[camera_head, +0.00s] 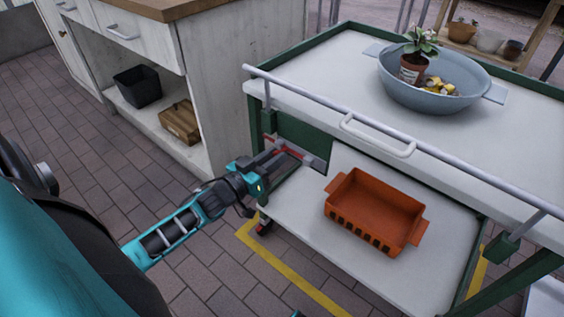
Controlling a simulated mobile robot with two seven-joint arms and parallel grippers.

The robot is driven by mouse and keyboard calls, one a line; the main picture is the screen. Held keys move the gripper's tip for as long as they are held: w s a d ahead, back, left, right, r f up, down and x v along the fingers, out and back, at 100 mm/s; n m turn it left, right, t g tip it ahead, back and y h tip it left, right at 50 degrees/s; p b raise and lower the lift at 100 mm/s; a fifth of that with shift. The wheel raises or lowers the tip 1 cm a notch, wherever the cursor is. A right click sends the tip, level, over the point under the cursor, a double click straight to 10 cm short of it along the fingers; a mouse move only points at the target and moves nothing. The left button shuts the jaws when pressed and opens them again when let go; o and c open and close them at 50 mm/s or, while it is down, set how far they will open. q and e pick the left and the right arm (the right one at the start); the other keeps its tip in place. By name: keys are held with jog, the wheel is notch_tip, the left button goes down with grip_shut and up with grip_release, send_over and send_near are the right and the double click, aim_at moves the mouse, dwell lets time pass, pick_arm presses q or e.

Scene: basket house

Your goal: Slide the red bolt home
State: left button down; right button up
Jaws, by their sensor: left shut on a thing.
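The red bolt (289,147) is a thin bar lying across a grey bracket on the dark green panel at the left end of the trolley, under its top. My left gripper (275,158) reaches in from the left and is shut on part of the bolt. The jaws hide the spot where they grip, and I cannot tell how far the bolt sits in its bracket.
The green and white trolley (330,80) has a grey rail along its front edge. An orange basket (372,205) stands on its lower shelf. A blue-grey tub (425,97) with a potted plant sits on top. A white cabinet (225,70) stands left; the brick floor between is open.

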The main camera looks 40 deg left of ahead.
pick_arm(q)
jog(key=shift+a, duration=0.3)
pick_arm(e)
jog(key=shift+f, duration=0.1)
pick_arm(q)
jog(key=c, duration=0.9)
grip_release()
jog(key=shift+c, duration=0.2)
pick_arm(e)
jog(key=shift+s, duration=0.1)
pick_arm(q)
jog(key=shift+s, duration=0.1)
jog(key=s+a+p, duration=0.1)
jog(key=s+p, duration=0.2)
jog(key=s, duration=0.9)
jog(key=shift+s+a, duration=0.3)
jog(key=shift+a, duration=0.1)
pick_arm(e)
jog(key=shift+s+d+r+h, duration=0.2)
jog(key=shift+d+r+h, duration=0.1)
jog(key=shift+d+r, duration=0.3)
jog(key=shift+a+r, duration=0.1)
